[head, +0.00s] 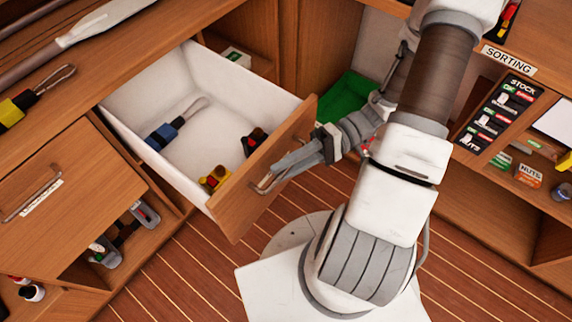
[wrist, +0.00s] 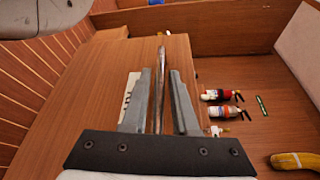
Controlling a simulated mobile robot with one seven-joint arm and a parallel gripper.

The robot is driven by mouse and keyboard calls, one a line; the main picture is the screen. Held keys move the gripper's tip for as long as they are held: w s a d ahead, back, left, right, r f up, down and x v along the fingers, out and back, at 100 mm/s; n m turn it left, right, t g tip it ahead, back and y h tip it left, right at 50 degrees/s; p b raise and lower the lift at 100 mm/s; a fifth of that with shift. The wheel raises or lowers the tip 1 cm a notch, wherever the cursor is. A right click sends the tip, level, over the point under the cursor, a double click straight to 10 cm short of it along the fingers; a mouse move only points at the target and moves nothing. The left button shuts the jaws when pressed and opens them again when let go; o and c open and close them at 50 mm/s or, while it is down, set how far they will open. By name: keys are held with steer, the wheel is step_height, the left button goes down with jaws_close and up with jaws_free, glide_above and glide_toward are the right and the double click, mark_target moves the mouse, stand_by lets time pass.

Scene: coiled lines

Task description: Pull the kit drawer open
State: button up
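A wooden-fronted drawer (head: 238,203) with white inner walls stands pulled well out of the cabinet. I take it as the kit drawer; its white label (wrist: 131,88) shows in the wrist view but I cannot read it. My gripper (head: 268,178) is at the metal handle on the drawer front. In the wrist view my gripper (wrist: 160,100) has one finger on each side of the handle bar (wrist: 160,72), with narrow gaps between fingers and bar. The fingers look open around the handle rather than clamped. Part of the handle is hidden by the fingers in the head view.
Inside the drawer lie a blue-and-black item (head: 165,133), a yellow item (head: 215,179) and a red-and-black item (head: 254,141). A closed drawer (head: 75,195) is to the left. A green bin (head: 347,97) and a sorting shelf (head: 508,60) are to the right.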

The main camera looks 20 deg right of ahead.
steer(key=shift+o, duration=1)
steer(key=w+d+r+p, duration=0.1)
steer(key=w+d+p, duration=0.1)
steer(key=d, duration=1.5)
steer(key=shift+w+r+p, duration=0.2)
steer(key=shift+w+p, duration=0.1)
steer(key=shift+w, duration=0.1)
